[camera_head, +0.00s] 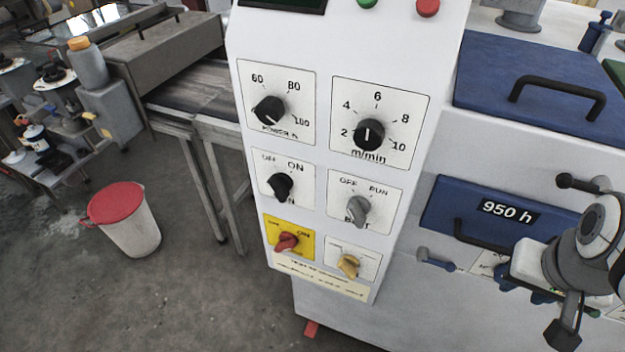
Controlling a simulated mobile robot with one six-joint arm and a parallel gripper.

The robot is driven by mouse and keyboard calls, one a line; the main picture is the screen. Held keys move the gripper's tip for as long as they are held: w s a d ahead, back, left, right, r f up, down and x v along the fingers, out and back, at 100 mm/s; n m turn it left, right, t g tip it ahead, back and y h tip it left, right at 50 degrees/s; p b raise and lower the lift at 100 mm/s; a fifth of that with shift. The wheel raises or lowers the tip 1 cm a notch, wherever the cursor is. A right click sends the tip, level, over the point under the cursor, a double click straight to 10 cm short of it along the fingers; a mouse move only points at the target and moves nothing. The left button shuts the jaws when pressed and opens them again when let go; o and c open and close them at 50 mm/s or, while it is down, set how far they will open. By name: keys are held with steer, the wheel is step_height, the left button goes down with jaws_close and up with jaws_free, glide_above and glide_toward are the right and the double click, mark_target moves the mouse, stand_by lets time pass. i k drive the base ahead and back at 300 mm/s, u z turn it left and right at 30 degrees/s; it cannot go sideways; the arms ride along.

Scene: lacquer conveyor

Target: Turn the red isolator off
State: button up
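The red isolator (286,241) is a rotary knob on a yellow plate (272,226) at the lower left of the white control panel (325,30). The word ON shows at the plate's upper right; the label at the upper left is too small to read surely. The red handle lies slantwise, lower left to upper right, and seems turned toward ON. Nothing touches or covers it. I cannot make out my gripper in this view.
Close around the isolator are a black OFF/ON knob (280,186), a grey OFF/RUN knob (357,211) and a yellow knob (348,265). A grey hub with black-knobbed arms (600,240) juts out at right. A red-lidded bin (130,225) stands on the floor at left.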

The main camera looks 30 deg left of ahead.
mark_target(288, 241)
steer(key=u, duration=1.4)
steer(key=k, duration=1)
steer(key=u, duration=0.2)
steer(key=i, duration=1)
steer(key=u, duration=1.25)
steer(key=k, duration=0.35)
steer(key=u, duration=0.2)
